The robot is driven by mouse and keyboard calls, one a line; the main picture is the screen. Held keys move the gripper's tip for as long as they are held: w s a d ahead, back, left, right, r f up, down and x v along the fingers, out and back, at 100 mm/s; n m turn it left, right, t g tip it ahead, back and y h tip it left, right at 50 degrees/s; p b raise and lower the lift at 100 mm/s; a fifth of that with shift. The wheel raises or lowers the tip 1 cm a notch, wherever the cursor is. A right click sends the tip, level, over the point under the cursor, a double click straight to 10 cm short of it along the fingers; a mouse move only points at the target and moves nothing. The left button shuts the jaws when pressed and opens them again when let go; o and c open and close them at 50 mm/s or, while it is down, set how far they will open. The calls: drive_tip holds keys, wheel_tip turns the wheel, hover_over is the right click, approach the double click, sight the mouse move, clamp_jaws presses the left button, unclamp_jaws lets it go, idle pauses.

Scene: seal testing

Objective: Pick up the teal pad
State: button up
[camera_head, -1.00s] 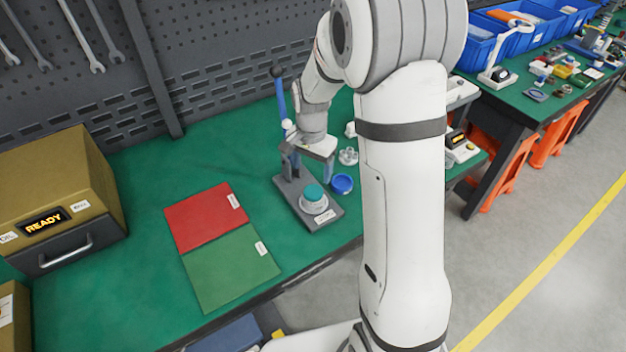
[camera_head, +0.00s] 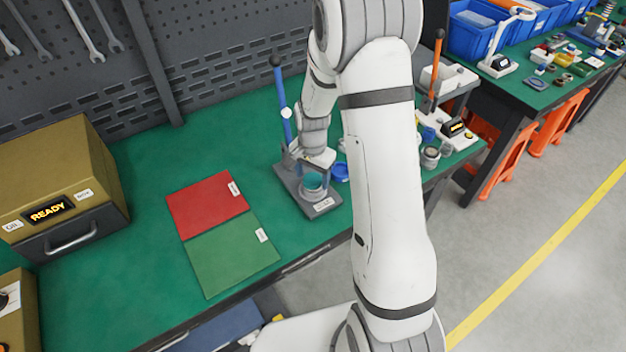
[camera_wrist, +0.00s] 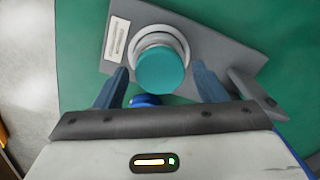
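The teal pad (camera_wrist: 161,72) is a round disc on a pale round seat of a grey press base (camera_wrist: 218,48). In the head view the pad (camera_head: 313,181) is partly hidden by my gripper. My gripper (camera_wrist: 163,82) is open, with one blue-grey finger on each side of the pad and gaps on both sides. It is over the press in the head view (camera_head: 314,178). I cannot tell exactly how high the fingertips are relative to the pad.
A blue round part (camera_head: 341,172) sits beside the press, and the press's blue lever (camera_head: 280,100) rises behind it. A red mat (camera_head: 207,203) and a green mat (camera_head: 232,255) lie to the left. A box reading READY (camera_head: 62,190) stands further left.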

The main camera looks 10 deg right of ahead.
drive_tip(key=c, duration=0.9)
